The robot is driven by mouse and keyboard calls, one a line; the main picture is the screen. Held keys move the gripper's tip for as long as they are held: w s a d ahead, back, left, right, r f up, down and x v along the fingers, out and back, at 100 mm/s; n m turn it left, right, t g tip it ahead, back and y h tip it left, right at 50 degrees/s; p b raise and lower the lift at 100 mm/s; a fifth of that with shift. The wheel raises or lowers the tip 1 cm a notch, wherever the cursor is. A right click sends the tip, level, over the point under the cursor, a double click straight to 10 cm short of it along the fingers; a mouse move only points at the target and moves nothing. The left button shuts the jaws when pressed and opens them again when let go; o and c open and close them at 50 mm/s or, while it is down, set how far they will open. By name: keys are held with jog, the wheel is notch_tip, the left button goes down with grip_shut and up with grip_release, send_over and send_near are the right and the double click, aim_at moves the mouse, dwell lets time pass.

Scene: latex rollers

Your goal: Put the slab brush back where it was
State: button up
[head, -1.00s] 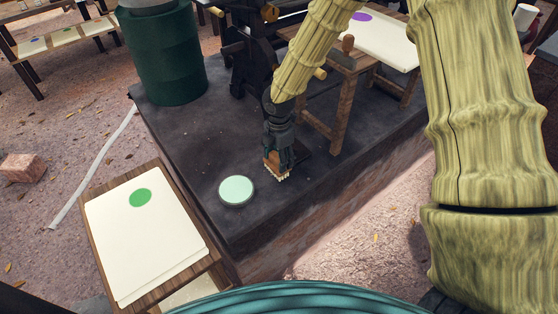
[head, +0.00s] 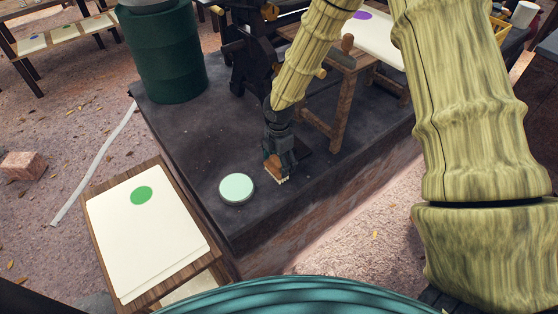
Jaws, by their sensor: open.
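The slab brush (head: 272,168) has a brown wooden body with pale bristles along its lower edge. It is at the dark slab's (head: 200,150) top, close to the front edge, right of a round pale green disc. My gripper (head: 279,160) is dark and points down at the brush, with its fingers around or right beside it. The jaws are open. The fingers hide part of the brush, so I cannot tell whether they touch it.
The pale green disc (head: 237,188) lies left of the brush. A dark green barrel (head: 165,55) stands behind left. A low table with white sheets (head: 150,235) is at the front left. The slab's middle is clear.

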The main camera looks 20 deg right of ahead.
notch_tip(320, 180, up, 12)
jog(key=b, duration=0.2)
jog(key=shift+r, duration=0.15)
dwell(0.5)
